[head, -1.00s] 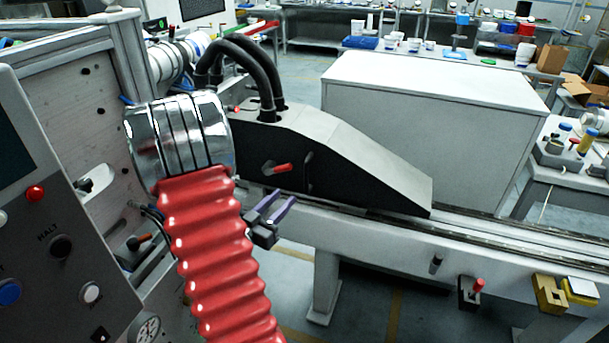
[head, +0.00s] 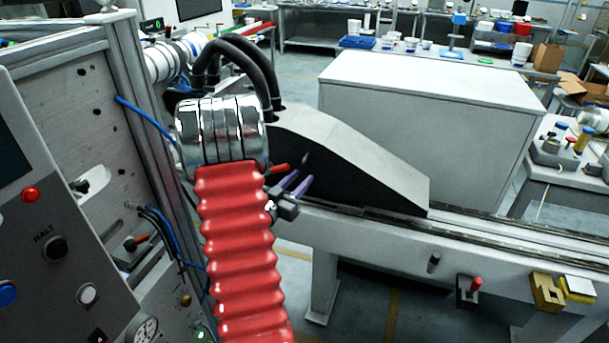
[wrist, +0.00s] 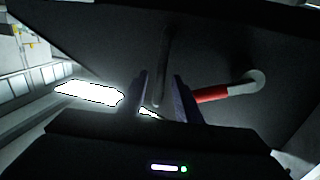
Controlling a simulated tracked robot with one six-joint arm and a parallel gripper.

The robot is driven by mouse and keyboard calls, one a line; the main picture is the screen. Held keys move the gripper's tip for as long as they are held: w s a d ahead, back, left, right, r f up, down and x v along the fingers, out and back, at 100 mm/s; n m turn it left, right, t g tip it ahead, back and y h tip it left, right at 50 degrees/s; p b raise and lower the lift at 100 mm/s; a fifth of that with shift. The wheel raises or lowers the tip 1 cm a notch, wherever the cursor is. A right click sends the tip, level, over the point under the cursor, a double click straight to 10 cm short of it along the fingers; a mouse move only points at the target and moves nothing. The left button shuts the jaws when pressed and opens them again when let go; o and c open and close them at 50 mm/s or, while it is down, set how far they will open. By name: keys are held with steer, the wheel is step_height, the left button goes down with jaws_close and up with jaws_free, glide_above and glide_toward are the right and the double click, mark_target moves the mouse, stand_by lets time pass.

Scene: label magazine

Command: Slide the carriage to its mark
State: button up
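The carriage (head: 350,168) is a wedge-shaped housing with a grey sloping top and a dark side. It sits on the rail (head: 480,233). A red-tipped lever (head: 277,168) and a slim dark bar handle (head: 305,160) stick out of its side. My gripper (head: 298,182), with purple fingers, is close to that side. In the wrist view its fingers (wrist: 160,95) are apart. The bar handle (wrist: 163,65) shows between or just beyond them, and the red lever (wrist: 212,94) lies outside the right finger. Contact cannot be told. I cannot make out the mark.
A control panel (head: 50,225) with buttons stands at the left. A large grey cabinet (head: 440,110) stands behind the rail. A small red-handled lever (head: 474,287) and yellow blocks (head: 547,292) are on the rail's front. The rail right of the carriage looks clear.

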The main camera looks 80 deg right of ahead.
steer(key=shift+x, duration=1.4)
steer(key=shift+c, duration=0.2)
steer(key=c, duration=0.7)
jaws_close()
steer(key=shift+s, duration=0.1)
